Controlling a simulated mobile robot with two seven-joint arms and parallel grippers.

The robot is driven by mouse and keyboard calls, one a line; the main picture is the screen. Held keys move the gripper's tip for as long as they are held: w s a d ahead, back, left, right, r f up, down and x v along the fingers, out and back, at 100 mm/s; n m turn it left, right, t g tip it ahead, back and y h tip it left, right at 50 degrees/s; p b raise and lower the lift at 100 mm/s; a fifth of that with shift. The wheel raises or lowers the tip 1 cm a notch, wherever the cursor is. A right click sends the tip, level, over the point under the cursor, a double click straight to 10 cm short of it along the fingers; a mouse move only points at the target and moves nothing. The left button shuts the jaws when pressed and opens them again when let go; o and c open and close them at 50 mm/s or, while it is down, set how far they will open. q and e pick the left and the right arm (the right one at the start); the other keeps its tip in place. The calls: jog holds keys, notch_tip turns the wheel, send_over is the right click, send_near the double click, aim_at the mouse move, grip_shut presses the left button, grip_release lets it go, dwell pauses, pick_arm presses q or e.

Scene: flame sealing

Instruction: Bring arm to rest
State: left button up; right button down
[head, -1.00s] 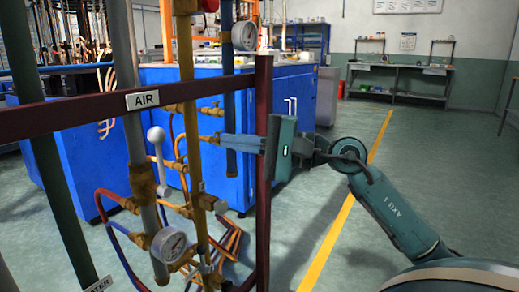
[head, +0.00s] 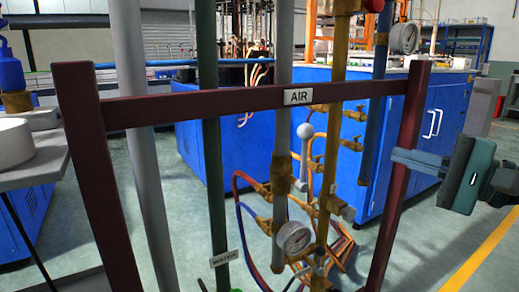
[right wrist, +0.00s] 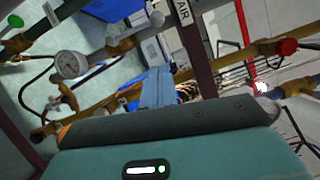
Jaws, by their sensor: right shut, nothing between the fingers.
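My right gripper (head: 393,156) is at the right side of the head view, its teal body to the right of the rig's dark red right post (head: 402,160). The fingers are shut and hold nothing. In the right wrist view the shut fingers (right wrist: 157,88) point up from the teal gripper body, with pipes around them in the picture. My left gripper is not in view.
The dark red frame's crossbar (head: 240,103) carries an AIR label (head: 298,97). Behind it are pipes, brass valves and a pressure gauge (head: 293,238). A blue cabinet (head: 432,150) stands further back. A grey table (head: 40,160) is at the left. Floor is open at the lower right.

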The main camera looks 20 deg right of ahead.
jog(key=s+a+f+n+t+h+p, duration=0.15)
jog(key=s+a+f+n, duration=0.35)
jog(key=a+f+n, duration=0.6)
jog(key=s+a+f+n+t+p, duration=0.2)
jog(key=s+a+f+n, duration=0.4)
jog(key=a, duration=1)
pick_arm(q)
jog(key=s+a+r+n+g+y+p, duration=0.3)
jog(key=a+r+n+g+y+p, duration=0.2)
jog(key=p, duration=3.2)
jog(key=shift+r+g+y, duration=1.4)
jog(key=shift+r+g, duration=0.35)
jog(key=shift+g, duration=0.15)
pick_arm(e)
jog(key=d+r+m+g+h, duration=0.1)
jog(key=d+r+g+h, duration=0.5)
jog(key=r+g, duration=0.2)
jog(key=shift+d+r+m, duration=0.2)
jog(key=shift+r+m, duration=0.1)
jog(key=shift+r, duration=0.3)
